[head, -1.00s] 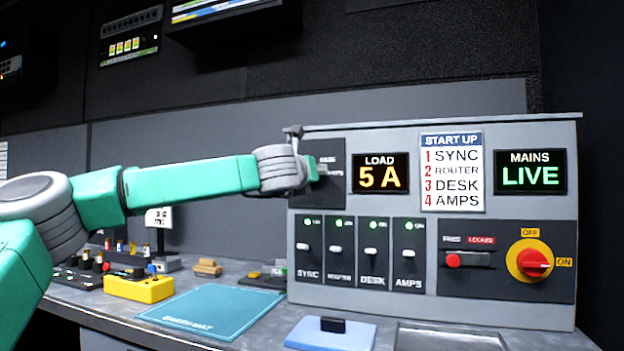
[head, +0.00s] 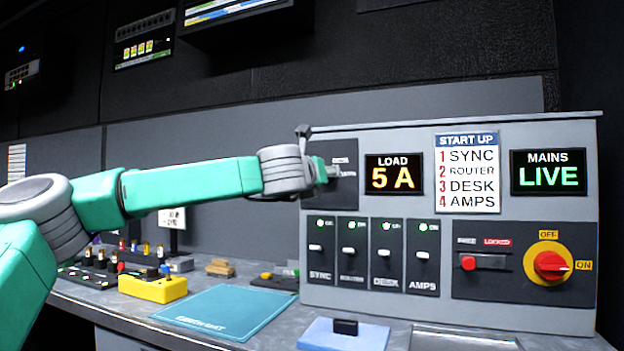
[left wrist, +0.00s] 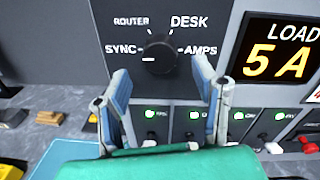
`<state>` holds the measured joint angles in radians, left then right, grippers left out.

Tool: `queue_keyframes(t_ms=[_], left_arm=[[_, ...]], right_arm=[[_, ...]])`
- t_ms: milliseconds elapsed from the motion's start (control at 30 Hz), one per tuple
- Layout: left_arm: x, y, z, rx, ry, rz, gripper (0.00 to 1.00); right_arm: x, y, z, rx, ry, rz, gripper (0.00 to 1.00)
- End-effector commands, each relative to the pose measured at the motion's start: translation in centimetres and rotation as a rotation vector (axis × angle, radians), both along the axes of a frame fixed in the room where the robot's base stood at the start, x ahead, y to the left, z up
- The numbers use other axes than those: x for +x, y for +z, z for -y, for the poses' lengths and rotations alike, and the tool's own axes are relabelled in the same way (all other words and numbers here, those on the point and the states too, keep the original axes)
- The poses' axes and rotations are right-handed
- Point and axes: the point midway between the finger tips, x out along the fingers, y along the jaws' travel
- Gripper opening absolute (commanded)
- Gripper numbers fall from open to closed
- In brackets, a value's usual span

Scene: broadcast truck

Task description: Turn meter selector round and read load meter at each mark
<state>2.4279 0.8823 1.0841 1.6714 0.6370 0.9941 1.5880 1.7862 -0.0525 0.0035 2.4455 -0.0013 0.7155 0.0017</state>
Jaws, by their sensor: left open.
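The meter selector is a round black knob (left wrist: 158,55) on a dark plate, with SYNC, ROUTER, DESK and AMPS around it. Its white mark is on the left, on the SYNC side and slightly low. My left gripper (left wrist: 162,80) is open, its blue-padded fingers apart just below and in front of the knob, not closed on it. In the head view my left gripper (head: 326,171) is at the selector plate (head: 345,193) and hides the knob. The load meter (head: 394,174) reads 5 A; it also shows in the left wrist view (left wrist: 277,50). My right gripper is not in view.
Below are several switches (head: 348,250) with green lights lit. The mains display (head: 548,172) reads LIVE, above a red rotary switch (head: 551,265). A start-up card (head: 467,172) hangs between the displays. A blue mat (head: 225,310) and yellow box (head: 152,288) lie on the bench.

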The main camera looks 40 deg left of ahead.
Motion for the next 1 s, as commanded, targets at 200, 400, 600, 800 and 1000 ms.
queue_keyframes(t_ms=[200, 400, 600, 800, 1000], left_arm=[[-4.7, -0.1, 1.2, -0.002, -0.002, 0.0, 0.54], [-7.4, -0.3, 2.0, -0.004, -0.001, -0.003, 0.54], [-8.3, -0.3, 2.2, -0.003, 0.001, -0.005, 0.54], [-8.3, -0.3, 2.2, -0.003, 0.001, -0.005, 0.54], [-8.3, -0.3, 2.2, -0.003, 0.001, -0.005, 0.54]], right_arm=[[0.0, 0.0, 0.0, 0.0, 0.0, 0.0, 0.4], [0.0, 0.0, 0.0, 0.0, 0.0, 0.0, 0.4], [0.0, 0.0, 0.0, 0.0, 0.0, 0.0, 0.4], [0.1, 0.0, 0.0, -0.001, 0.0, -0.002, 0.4], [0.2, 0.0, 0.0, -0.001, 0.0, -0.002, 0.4]])
